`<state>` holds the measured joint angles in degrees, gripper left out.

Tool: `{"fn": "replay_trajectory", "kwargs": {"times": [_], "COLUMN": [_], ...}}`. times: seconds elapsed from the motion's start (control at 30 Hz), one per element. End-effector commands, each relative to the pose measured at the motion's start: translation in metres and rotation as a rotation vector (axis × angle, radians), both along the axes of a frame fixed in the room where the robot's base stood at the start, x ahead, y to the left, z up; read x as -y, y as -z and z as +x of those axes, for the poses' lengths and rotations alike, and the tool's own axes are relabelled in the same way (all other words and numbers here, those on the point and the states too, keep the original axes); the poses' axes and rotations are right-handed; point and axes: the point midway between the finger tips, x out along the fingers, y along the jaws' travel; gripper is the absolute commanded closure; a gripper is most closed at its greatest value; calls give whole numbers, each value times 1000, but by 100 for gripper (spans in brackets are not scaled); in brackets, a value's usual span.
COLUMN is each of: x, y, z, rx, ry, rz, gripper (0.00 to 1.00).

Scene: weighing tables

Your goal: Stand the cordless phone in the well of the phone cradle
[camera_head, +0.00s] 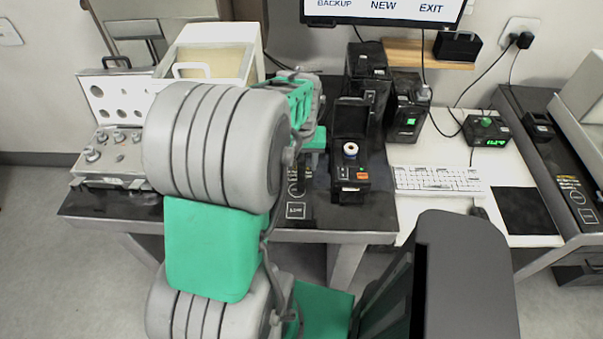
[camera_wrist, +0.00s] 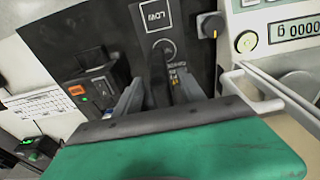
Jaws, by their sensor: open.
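My gripper (camera_wrist: 160,94) is low over the dark table, with its two grey fingers apart. A narrow black upright shape (camera_wrist: 158,72), probably the cordless phone, shows between the fingers in the wrist view. I cannot tell whether either finger touches it. In the head view my arm hides the fingertips and most of this spot. A small black holder (camera_head: 538,126) on the right-hand table may be the phone cradle, but it is too small to be sure.
A black label printer (camera_head: 350,170) with a paper roll stands close to my gripper. A metal case with knobs (camera_head: 112,155) stands at the left. A white keyboard (camera_head: 438,180) and a lit green display (camera_head: 487,130) are on the white table. A black mat (camera_head: 527,211) lies clear.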

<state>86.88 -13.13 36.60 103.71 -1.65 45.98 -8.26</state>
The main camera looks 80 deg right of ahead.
Motion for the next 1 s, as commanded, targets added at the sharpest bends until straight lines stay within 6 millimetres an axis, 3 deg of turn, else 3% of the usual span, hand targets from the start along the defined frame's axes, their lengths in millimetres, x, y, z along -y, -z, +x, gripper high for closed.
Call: {"fn": "replay_trajectory", "kwargs": {"times": [0.2, 0.47, 1.0], "x": [5, 6, 6], "y": [36, 42, 42], "z": [3, 3, 3], "rx": [-1, 0, 0], "ry": [0, 0, 0], "rz": [4, 0, 0], "gripper": [53, 53, 96]}}
